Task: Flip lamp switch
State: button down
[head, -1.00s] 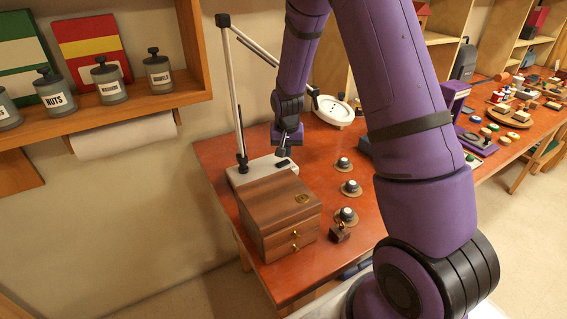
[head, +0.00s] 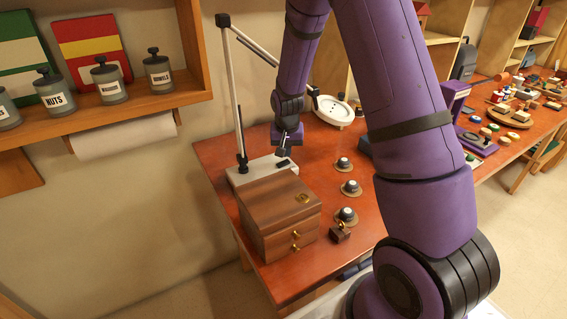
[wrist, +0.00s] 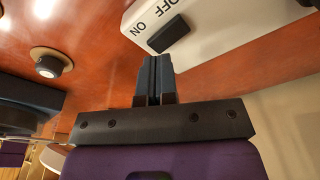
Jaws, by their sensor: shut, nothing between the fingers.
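The lamp has a white base (head: 250,173) and an upright grey pole (head: 239,110) at the back left of the red-brown table. Its pale round head (head: 333,110) shows behind my arm. The dark rocker switch (head: 284,163) sits on the base. In the wrist view the switch (wrist: 169,36) lies beside the printed words ON and OFF; I cannot tell which side is pressed. My gripper (head: 284,152) is shut and empty, just above the base by the switch. In the wrist view its fingertips (wrist: 157,62) are close to the switch near the ON end; contact is unclear.
A wooden box (head: 278,220) with brass knobs stands in front of the lamp base. Several round dark knobs, one of them here (head: 351,188), line the table to its right. A shelf with jars (head: 108,80) hangs at the left.

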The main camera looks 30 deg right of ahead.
aim_at(286, 161)
jog(key=shift+f, duration=1.1)
dwell(1.2)
jog(key=shift+r, duration=3.55)
